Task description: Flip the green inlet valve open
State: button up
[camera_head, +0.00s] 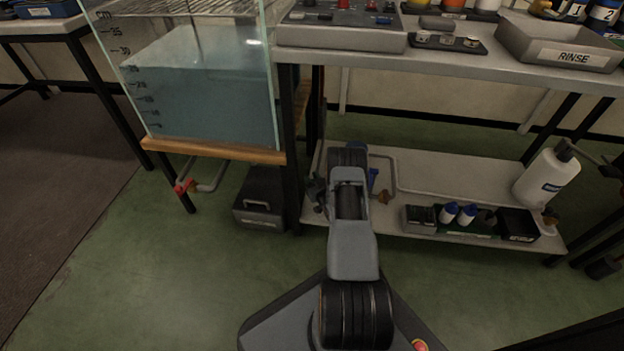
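I cannot make out a green valve in this view. A glass tank (200,105) part-filled with bluish water stands at the upper left, with a level scale on its left side. A pipe (212,180) under the tank carries a red valve handle (184,188) at its left end. My arm reaches forward from the bottom centre to the lower shelf area. Its far end is largely hidden behind its own links. Small dark parts show left of the arm, but I cannot tell whether they are my gripper's fingers.
The tank rests on a wooden board (215,151). A dark box (260,196) stands on the floor below. The workbench (460,58) holds a control box and a RINSE tray (560,45). Its lower shelf (450,180) holds bottles and small bins. The green floor at left is clear.

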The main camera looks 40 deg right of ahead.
jog(key=c, duration=0.4)
jog(key=shift+w+d+m+g+h, duration=0.3)
jog(key=shift+m+h, duration=0.45)
jog(key=shift+h, duration=0.4)
jog(key=shift+w+d+m+g+h, duration=0.2)
jog(key=shift+m+g+h, duration=0.25)
jog(key=shift+m+h, duration=0.5)
jog(key=shift+w+d+m+g+h, duration=0.2)
jog(key=shift+d+m+g+h, duration=0.3)
jog(key=shift+h, duration=0.8)
jog(key=shift+a, duration=0.15)
jog(key=o, duration=0.9)
jog(key=shift+o, duration=0.2)
jog(key=p+v, duration=0.5)
jog(key=v, duration=0.8)
jog(key=shift+s, duration=0.4)
jog(key=shift+s+a+f, duration=0.1)
jog(key=shift+f, duration=0.1)
